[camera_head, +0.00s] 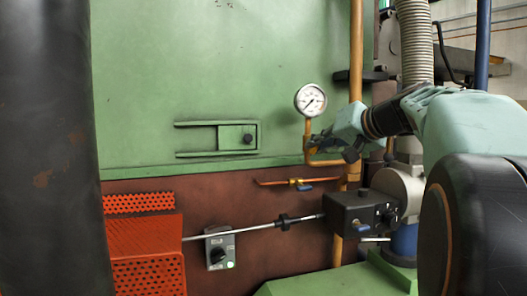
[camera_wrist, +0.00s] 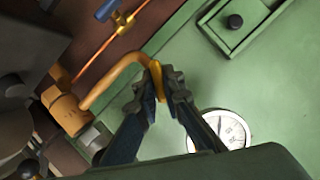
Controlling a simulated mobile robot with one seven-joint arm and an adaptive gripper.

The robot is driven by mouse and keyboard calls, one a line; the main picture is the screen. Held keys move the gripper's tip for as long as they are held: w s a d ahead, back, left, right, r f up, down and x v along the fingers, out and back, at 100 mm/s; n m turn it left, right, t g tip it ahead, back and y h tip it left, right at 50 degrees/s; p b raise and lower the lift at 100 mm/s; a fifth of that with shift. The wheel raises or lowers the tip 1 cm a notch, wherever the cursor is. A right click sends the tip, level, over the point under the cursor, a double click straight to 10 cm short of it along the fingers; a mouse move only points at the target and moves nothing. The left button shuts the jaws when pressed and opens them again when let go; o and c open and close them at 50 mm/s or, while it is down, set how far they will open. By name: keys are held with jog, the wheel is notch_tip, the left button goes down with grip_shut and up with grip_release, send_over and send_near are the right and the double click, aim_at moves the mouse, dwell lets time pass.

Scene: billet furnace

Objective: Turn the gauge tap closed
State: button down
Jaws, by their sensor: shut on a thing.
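The pressure gauge (camera_head: 311,99) has a white dial and stands on a brass pipe (camera_head: 307,128) in front of the green furnace wall. The gauge also shows at the lower right of the wrist view (camera_wrist: 222,129). My gripper (camera_head: 322,143) reaches in from the right to this pipe, just below the gauge. In the wrist view, the dark blue fingers of my gripper (camera_wrist: 162,78) close around a yellow-brass piece (camera_wrist: 158,82) at the bend of the pipe, where the gauge tap sits. The fingers hide most of the tap, and its lever angle cannot be told.
Below, a thin copper pipe (camera_head: 270,182) carries another tap with a blue handle (camera_head: 304,187). A dark box (camera_head: 352,210) with a rod stands lower right. A thick vertical pipe (camera_head: 355,60) rises behind my gripper. An orange guard (camera_head: 145,245) is at lower left.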

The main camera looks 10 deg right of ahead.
jog(key=m+y+b, duration=0.1)
jog(key=m, duration=0.1)
jog(key=m+t+y+b, duration=0.1)
jog(key=m+b, duration=0.1)
jog(key=shift+d+f+m+y, duration=0.1)
jog(key=shift+f+m+y, duration=0.1)
jog(key=shift+m+y, duration=0.15)
jog(key=m+b, duration=0.1)
jog(key=m, duration=0.1)
jog(key=m+t+y+b, duration=0.1)
jog(key=m, duration=0.1)
jog(key=shift+m+t, duration=0.3)
jog(key=shift+m, duration=0.05)
dwell(0.3)
jog(key=c, duration=2)
grip_release()
jog(key=shift+c, duration=0.2)
jog(key=v, duration=1.2)
jog(key=shift+d, duration=0.1)
